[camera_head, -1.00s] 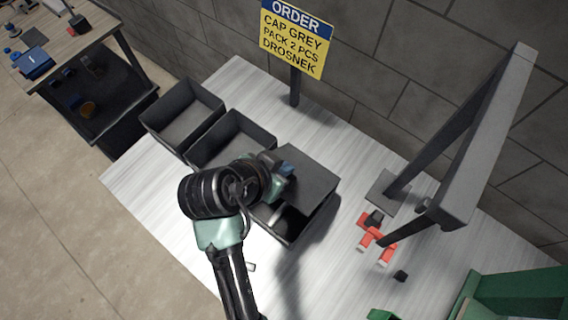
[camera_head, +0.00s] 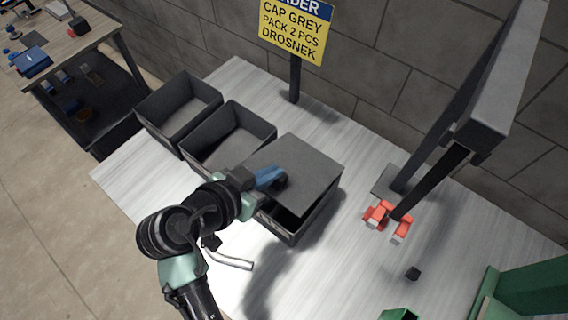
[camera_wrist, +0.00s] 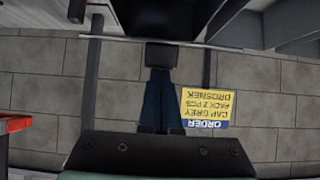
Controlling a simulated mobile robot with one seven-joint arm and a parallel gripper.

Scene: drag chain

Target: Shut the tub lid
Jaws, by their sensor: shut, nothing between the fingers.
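The dark grey tub (camera_head: 276,229) stands on the pale table, right of two open tubs. Its flat grey lid (camera_head: 310,168) lies over most of the opening, with a dark gap under its front edge, so it is not flush there. My gripper (camera_head: 279,178) reaches in from the front left, its blue fingers shut and empty, with the tips at the lid's left part. Whether the tips touch the lid is unclear. In the wrist view the blue fingers (camera_wrist: 161,102) show against the wall, and their far end is at a dark block.
Two open tubs (camera_head: 187,82) (camera_head: 262,118) stand to the left. An order sign (camera_head: 297,30) is behind. A grey frame (camera_head: 490,110) rises at the right, with red parts (camera_head: 388,222) near its foot. A small dark block (camera_head: 412,273) lies in front.

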